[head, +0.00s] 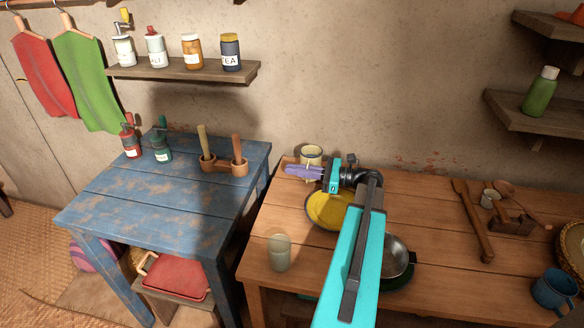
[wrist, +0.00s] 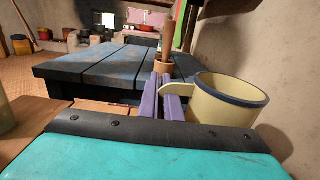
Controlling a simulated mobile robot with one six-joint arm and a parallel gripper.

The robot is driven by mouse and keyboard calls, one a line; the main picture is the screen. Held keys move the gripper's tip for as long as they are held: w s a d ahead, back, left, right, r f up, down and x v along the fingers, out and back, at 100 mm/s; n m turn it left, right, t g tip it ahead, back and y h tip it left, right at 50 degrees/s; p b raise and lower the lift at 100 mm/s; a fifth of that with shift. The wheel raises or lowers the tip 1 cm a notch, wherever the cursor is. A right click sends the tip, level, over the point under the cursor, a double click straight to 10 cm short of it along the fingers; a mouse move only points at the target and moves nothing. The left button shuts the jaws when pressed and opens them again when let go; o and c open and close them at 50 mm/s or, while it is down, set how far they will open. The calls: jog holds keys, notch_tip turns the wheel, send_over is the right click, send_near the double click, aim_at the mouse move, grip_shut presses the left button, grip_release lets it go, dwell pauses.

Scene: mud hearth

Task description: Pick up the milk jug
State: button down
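The milk jug, a cream vessel with a dark blue rim (head: 311,151), stands upright at the back left of the wooden table. It is large at the right of the wrist view (wrist: 229,102), with its handle toward the left. My gripper (head: 303,172) is low beside the jug on its front side. Its two purple fingers (wrist: 166,102) are close together, with the jug's handle at the narrow gap between them. The gripper looks shut on the handle; the exact contact is partly hidden. The jug shows no clear lift off the table.
A yellow plate (head: 325,208) lies under my arm, with a metal pan (head: 397,258) to its right. A drinking glass (head: 279,253) stands at the front left. A blue table (head: 150,203) with wooden mortars (head: 222,163) is to the left. The wall is close behind the jug.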

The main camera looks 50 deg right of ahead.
jog(key=s+a+r, duration=0.1)
jog(key=s+a, duration=0.1)
jog(key=s, duration=0.7)
jog(key=shift+a+b, duration=0.3)
jog(key=shift+b, duration=0.15)
jog(key=shift+s, duration=0.15)
dwell(0.8)
jog(key=w+a+r+n+g+y+p, duration=0.15)
jog(key=w+a+r+p, duration=0.25)
jog(key=w+a, duration=0.5)
jog(key=w+a+r+n+g+y+p, duration=0.1)
jog(key=w+a+r+y+p, duration=0.2)
jog(key=w+a, duration=0.55)
jog(key=w+a+r+p, duration=0.2)
jog(key=a+p, duration=0.1)
jog(key=a, duration=0.4)
jog(key=w+a+r+n+g+p, duration=0.1)
jog(key=w+a+r+p, duration=0.1)
jog(key=a, duration=0.6)
jog(key=w+a+r+n+g+p, duration=0.1)
jog(key=w+a+r+p, duration=0.1)
jog(key=a, duration=0.6)
jog(key=shift+w+r+y+p, duration=0.3)
jog(key=shift+w+y+p, duration=0.15)
jog(key=shift+w+p, duration=0.5)
jog(key=shift+d, duration=0.15)
